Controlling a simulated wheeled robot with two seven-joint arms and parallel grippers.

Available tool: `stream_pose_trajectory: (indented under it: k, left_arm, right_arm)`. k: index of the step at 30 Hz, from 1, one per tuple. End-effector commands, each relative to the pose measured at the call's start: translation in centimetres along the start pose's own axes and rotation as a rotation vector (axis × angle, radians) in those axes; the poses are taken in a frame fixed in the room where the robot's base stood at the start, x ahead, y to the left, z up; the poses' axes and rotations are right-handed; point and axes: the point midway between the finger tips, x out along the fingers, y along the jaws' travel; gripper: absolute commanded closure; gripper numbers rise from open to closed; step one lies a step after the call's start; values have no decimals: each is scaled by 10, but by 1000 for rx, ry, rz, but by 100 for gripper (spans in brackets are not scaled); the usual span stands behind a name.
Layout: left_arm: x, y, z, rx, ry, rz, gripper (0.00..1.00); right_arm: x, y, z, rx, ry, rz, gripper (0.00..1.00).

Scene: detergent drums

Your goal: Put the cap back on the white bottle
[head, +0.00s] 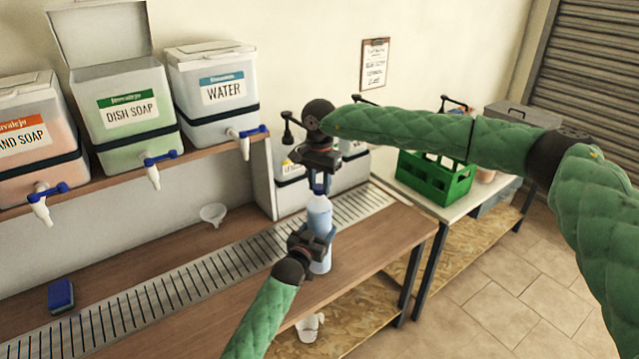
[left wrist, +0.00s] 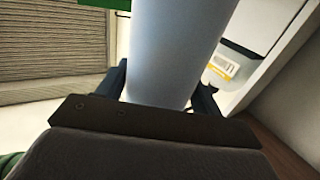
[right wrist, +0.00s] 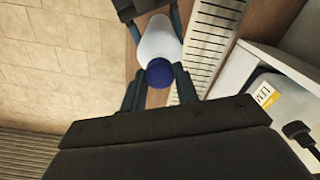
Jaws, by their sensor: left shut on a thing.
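The white bottle (head: 319,217) stands upright near the front edge of the counter. My left gripper (head: 318,243) is shut on its body from the front; the bottle fills the space between those fingers in the left wrist view (left wrist: 175,55). My right gripper (head: 320,184) points down over the bottle's top. In the right wrist view the blue cap (right wrist: 160,73) is between the right fingers, in line with the bottle's top (right wrist: 160,45). I cannot tell whether those fingers press on the cap or whether it is seated on the neck.
Dispensers for dish soap (head: 130,110) and water (head: 217,90) stand on the shelf at left. A metal drain grate (head: 190,280) runs along the wooden counter. A funnel (head: 213,213) and a blue sponge (head: 61,295) lie behind and left. A green crate (head: 435,178) is at right.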

Motion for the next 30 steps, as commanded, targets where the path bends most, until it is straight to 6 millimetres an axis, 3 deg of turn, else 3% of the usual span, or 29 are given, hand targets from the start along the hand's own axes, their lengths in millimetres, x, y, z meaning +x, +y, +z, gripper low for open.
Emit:
stream_pose_trajectory:
  k: [7, 11, 30]
  left_arm:
    - [0, 0, 0, 0, 0, 0, 98]
    - [0, 0, 0, 0, 0, 0, 98]
    - [0, 0, 0, 0, 0, 0, 98]
  right_arm:
    - [0, 0, 0, 14, 0, 0, 98]
    - [0, 0, 0, 119, -1, 1, 98]
    - [1, 0, 0, 1058, -1, 0, 98]
